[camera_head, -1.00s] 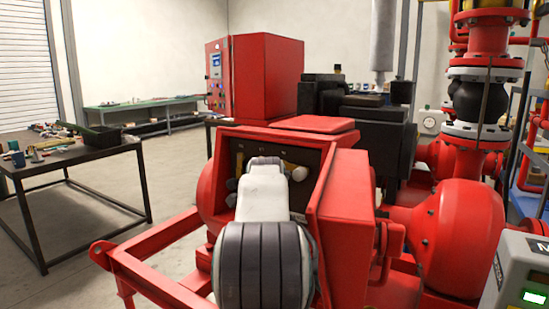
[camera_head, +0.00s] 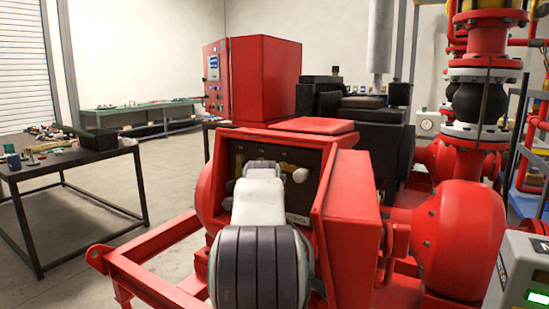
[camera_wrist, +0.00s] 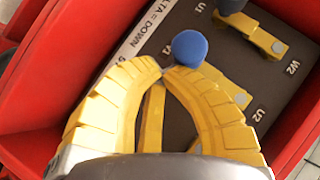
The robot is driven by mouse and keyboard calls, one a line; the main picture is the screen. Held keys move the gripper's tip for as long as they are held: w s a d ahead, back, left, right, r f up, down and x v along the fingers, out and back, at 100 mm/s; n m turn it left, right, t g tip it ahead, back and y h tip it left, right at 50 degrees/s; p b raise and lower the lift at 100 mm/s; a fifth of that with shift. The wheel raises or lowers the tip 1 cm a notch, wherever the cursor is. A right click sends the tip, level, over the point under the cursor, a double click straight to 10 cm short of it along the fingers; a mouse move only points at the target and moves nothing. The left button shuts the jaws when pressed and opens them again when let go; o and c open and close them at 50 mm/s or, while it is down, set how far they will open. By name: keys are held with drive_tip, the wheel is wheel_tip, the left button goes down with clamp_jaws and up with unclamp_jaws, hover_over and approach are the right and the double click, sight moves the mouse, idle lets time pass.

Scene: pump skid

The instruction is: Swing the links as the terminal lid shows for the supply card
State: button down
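The open red terminal box (camera_head: 345,205) holds a dark panel (camera_head: 300,160) in front of me. In the wrist view the panel (camera_wrist: 120,80) carries the labels U1, V1, W2 and U2, and part of a text "DELTA = DOWN". Yellow links lie on it: one (camera_wrist: 153,115) between my fingers, one (camera_wrist: 215,78) partly behind the right finger, one (camera_wrist: 265,40) at upper right. A blue round knob (camera_wrist: 189,47) stands just beyond the fingertips. My gripper (camera_wrist: 165,70) has yellow fingers whose tips meet over the panel, with nothing clearly held. My arm hides it in the head view.
Red box walls rise close on both sides of the gripper. A dark cylinder (camera_wrist: 232,4) stands at the panel's top edge. A red pump casing (camera_head: 462,235) is to the right, a cluttered table (camera_head: 75,158) to the left. A grey unit (camera_head: 525,275) is at lower right.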

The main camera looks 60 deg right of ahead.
drive_tip(key=shift+a, duration=0.1)
drive_tip(key=v, duration=1.2)
idle(0.4)
